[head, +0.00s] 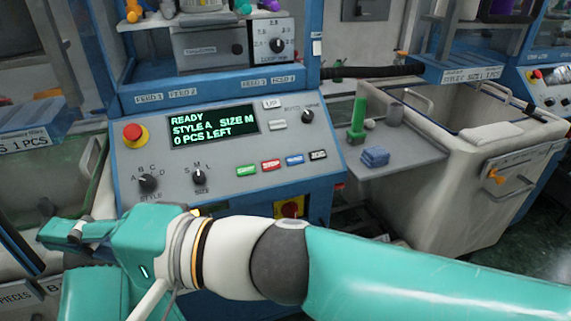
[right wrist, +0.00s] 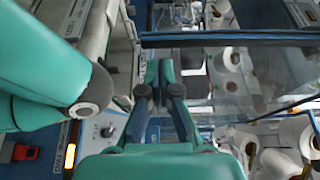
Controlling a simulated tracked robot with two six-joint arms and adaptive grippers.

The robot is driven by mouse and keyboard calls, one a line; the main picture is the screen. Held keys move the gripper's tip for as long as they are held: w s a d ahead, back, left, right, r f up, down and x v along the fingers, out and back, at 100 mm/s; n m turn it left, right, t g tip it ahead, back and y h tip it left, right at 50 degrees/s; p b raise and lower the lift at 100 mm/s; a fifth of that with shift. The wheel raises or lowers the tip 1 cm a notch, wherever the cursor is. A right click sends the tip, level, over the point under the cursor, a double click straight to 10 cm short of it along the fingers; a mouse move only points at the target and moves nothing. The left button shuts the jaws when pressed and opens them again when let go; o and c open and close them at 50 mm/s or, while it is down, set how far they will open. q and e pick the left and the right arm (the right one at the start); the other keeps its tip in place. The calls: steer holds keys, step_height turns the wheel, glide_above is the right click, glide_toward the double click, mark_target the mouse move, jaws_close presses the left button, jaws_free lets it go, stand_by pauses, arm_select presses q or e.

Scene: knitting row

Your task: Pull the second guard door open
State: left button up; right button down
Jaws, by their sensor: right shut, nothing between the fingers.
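In the right wrist view, a clear pane with a dark frame bar (right wrist: 235,40) lies at the upper right, with white yarn cones seen through and around it. It looks like a guard door, but I cannot tell which one or whether it is open. My right gripper (right wrist: 158,70) shows in the middle of that view, shut and empty, beside the pane's left end; contact cannot be told. My left gripper is not in view.
The control panel (head: 225,150) has a red stop button (head: 134,133) and a screen (head: 213,126) reading READY, STYLE A, SIZE M, 0 PCS LEFT. A grey shelf (head: 400,160) holds a green part (head: 357,118) and blue pieces (head: 375,156). A pale bin (head: 470,190) stands right.

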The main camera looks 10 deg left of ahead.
steer(key=s+a+b, duration=0.1)
steer(key=s+a, duration=0.2)
steer(key=a, duration=0.3)
steer(key=shift+s+a+b, duration=0.15)
steer(key=shift+a+b, duration=0.1)
steer(key=shift+b, duration=0.15)
